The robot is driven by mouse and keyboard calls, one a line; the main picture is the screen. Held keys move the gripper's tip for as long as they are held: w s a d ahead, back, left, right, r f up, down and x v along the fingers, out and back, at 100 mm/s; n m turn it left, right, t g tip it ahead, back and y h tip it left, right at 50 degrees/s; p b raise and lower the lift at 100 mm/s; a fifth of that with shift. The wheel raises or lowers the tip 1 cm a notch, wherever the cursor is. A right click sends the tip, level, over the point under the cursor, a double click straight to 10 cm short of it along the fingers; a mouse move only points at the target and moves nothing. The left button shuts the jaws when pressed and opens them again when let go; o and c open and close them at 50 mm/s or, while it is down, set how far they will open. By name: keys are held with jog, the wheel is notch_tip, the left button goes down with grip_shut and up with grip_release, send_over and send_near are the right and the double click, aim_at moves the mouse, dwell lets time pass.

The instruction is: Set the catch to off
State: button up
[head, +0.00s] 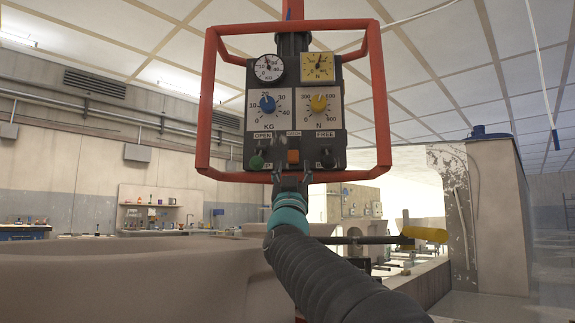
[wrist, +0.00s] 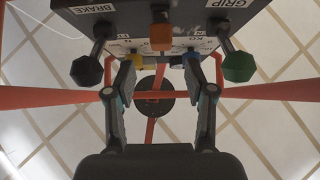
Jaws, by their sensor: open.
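A dark control panel (head: 350,125) hangs inside a red tubular frame. An orange block-shaped control (head: 293,156) sits at its lower middle; the small label above it is too small to read, so I cannot confirm it is the catch. It also shows in the wrist view (wrist: 160,35), at top centre. My gripper (head: 291,180) is just below the panel, pointing up at it. In the wrist view its two fingers (wrist: 160,76) are apart with nothing between them, below the orange control. I see no contact with it.
A green-knobbed lever (head: 257,160) labelled GRIP and a dark-knobbed lever (head: 326,158) labelled BRAKE flank the orange control. Blue (head: 267,105) and yellow (head: 319,104) dial knobs sit above. The red frame (head: 380,110) surrounds the panel. A large pale rounded body (head: 130,265) fills the lower left.

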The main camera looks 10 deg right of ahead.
aim_at(293, 157)
jog(key=shift+w, duration=0.4)
jog(key=shift+p+x, duration=0.8)
jog(key=shift+x, duration=2.85)
jog(key=shift+r, duration=0.1)
grip_shut()
